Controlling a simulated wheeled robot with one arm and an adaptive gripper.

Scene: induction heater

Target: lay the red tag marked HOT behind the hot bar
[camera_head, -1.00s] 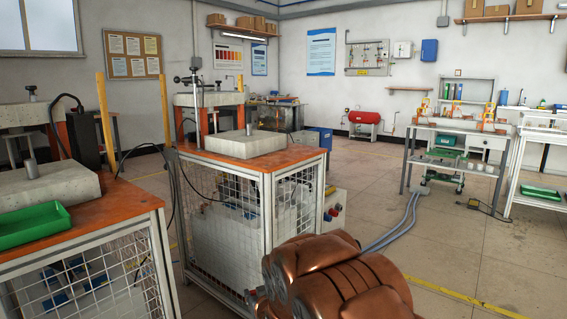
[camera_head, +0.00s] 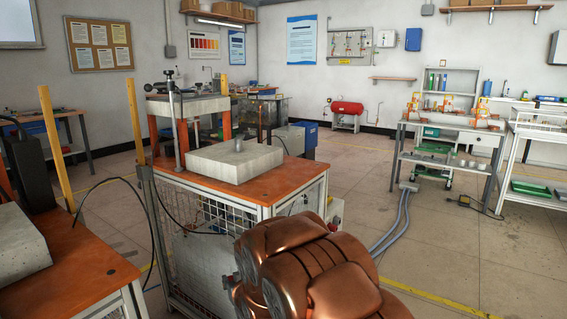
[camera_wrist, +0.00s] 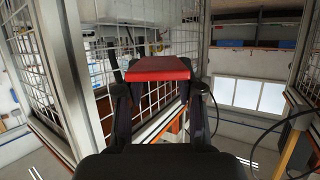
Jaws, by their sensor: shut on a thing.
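My gripper (camera_wrist: 159,88) is shut on a flat red tag (camera_wrist: 158,69) in the wrist view. The tag lies across both dark fingers, and I can read no lettering on it. A short grey metal stub (camera_head: 239,145) stands upright on a pale concrete block (camera_head: 235,162) on the orange bench in the head view. I cannot tell whether this stub is the hot bar; nothing glows. My gripper and the tag do not show in the head view. The wrist view is tilted, with wire mesh close beside the tag.
The orange bench top (camera_head: 290,182) has a mesh-sided frame. A stand with a raised concrete slab (camera_head: 188,105) is behind the block. Another orange bench (camera_head: 85,268) is at the left, with a loose black cable between. Open floor (camera_head: 440,260) lies to the right.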

